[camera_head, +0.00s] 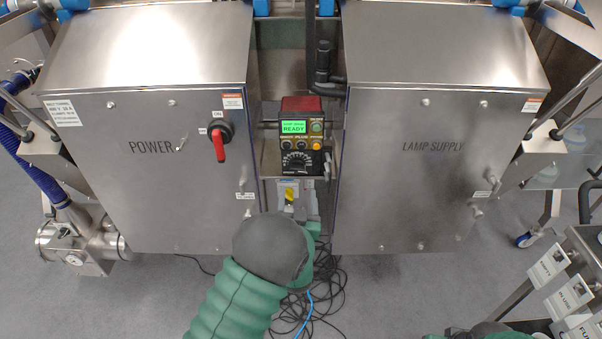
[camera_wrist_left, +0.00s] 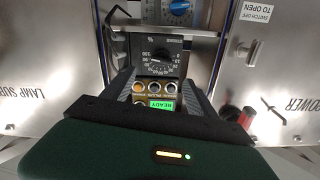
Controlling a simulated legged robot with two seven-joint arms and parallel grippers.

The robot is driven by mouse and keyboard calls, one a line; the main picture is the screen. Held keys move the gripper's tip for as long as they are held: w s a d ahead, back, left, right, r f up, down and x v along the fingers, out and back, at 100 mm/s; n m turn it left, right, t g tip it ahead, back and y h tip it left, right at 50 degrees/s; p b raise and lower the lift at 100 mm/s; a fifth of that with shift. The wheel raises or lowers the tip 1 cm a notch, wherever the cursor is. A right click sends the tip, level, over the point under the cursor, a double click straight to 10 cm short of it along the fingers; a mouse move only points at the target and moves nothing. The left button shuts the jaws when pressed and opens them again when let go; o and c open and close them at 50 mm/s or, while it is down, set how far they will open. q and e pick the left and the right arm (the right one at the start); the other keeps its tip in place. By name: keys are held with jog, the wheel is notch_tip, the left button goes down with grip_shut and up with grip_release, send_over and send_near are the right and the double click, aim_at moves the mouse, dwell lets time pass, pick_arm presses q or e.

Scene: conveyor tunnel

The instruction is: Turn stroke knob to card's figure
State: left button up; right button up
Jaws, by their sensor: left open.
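A small control box (camera_head: 301,104) with a red top stands between two steel cabinets. Its green screen (camera_head: 293,126) reads READY. A black dial knob (camera_head: 297,162) with a white scale sits below the screen; it shows larger in the left wrist view (camera_wrist_left: 160,60), upside down. My left gripper (camera_wrist_left: 157,77) is open, its dark ridged fingers apart on either side of the panel, seemingly not touching the knob. The wrist hides part of this hand in the head view. My right gripper is out of view.
The POWER cabinet (camera_head: 150,185) with a red switch handle (camera_head: 219,146) is left, the LAMP SUPPLY cabinet (camera_head: 430,190) right; the gap is narrow. A blue knob (camera_wrist_left: 180,8) shows beyond the panel. Black cables (camera_head: 325,298) lie on the floor. Signs (camera_head: 569,298) hang at lower right.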

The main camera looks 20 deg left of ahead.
aim_at(297, 170)
pick_arm(q)
jog(key=b+x, duration=0.1)
jog(key=x, duration=0.8)
jog(key=shift+w+a+f+b, duration=0.2)
jog(key=shift+w+a+b, duration=0.05)
jog(key=shift+w+b, duration=0.1)
jog(key=shift+w+r, duration=0.1)
jog(key=shift+w, duration=0.4)
jog(key=shift+a, duration=0.1)
